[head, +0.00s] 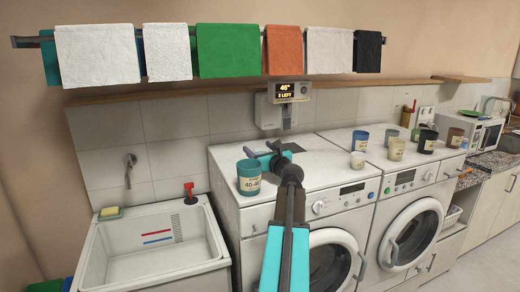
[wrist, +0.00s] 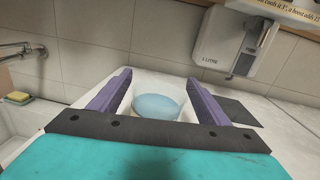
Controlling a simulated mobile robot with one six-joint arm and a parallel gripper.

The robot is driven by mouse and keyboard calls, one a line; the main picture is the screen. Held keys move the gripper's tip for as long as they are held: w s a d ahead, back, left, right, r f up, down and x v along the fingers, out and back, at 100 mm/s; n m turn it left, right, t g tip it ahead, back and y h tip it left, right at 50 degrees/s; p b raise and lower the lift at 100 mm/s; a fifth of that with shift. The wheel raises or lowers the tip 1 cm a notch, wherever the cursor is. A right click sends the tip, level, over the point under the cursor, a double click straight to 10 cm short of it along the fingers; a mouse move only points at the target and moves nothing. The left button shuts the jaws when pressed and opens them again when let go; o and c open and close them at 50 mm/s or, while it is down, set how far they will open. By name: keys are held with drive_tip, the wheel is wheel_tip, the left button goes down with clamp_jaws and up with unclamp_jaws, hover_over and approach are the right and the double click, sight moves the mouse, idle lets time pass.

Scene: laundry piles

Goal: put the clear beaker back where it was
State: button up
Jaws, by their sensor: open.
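In the wrist view a pale, see-through beaker (wrist: 158,103) with light blue contents stands on the white machine top between the two purple fingers of my gripper (wrist: 158,92). The fingers are apart, one on each side of it; I cannot tell whether either touches it. In the head view my gripper (head: 264,157) is over the left washing machine (head: 226,160), just right of a teal cup (head: 249,182) with a paper label. The beaker cannot be made out there behind my gripper and arm.
A dark flat pad (wrist: 239,111) lies right of my gripper. Several cups, including a blue one (head: 360,141) and a cream one (head: 396,149), stand to the right. A sink (head: 150,262) is at left.

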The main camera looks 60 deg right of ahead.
drive_tip(key=shift+b+v, duration=1.2)
drive_tip(key=shift+v, duration=4.55)
drive_tip(key=shift+w, duration=0.1)
